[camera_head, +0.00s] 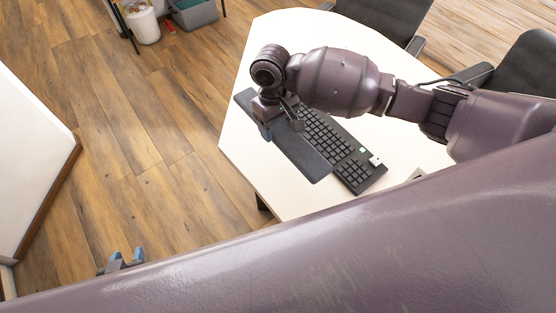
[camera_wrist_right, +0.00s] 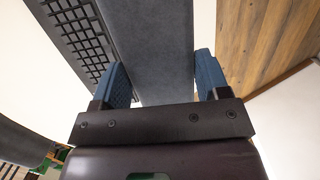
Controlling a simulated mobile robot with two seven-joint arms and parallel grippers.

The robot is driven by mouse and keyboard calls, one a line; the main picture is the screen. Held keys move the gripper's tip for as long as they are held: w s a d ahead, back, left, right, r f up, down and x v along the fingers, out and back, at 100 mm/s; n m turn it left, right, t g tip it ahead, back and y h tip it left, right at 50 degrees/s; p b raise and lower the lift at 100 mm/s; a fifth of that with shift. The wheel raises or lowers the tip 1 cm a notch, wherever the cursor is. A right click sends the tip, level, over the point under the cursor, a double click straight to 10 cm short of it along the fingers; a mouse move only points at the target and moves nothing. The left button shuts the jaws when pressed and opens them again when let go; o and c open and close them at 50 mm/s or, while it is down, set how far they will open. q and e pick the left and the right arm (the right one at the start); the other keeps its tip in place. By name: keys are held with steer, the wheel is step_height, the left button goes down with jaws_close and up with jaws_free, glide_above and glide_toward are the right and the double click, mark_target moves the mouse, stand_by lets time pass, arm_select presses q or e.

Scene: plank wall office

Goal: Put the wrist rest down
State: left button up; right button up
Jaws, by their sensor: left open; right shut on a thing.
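The wrist rest (camera_head: 302,157) is a long dark grey pad lying along the front side of the black keyboard (camera_head: 357,172) on the white table. In the right wrist view the wrist rest (camera_wrist_right: 155,45) runs between the two blue fingers of my right gripper (camera_wrist_right: 165,80). In the head view my right gripper (camera_head: 277,122) is at the pad's middle, shut on it, and partly hides it. I cannot tell whether the pad touches the table. My left gripper (camera_head: 121,261) is open and empty, low over the floor at the lower left, mostly hidden by my arm.
The white table (camera_head: 240,135) has bare room around the keyboard, and its edge is close to the wrist rest. A small white object (camera_head: 376,160) is at the keyboard's right end. Dark chairs (camera_head: 386,18) stand behind the table. A grey bin (camera_head: 194,14) is on the floor.

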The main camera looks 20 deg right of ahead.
steer(key=b, duration=0.1)
glide_above(279, 165)
steer(key=f, duration=1)
steer(key=shift+w+f, duration=0.15)
steer(key=shift+w, duration=0.05)
steer(key=shift+f+b, duration=0.3)
steer(key=shift+f, duration=0.35)
step_height(279, 165, down, 3)
steer(key=shift+f+b, duration=0.15)
steer(key=shift+b, duration=0.2)
steer(key=shift+f, duration=0.2)
steer(key=shift+f, duration=0.1)
steer(key=o, duration=1)
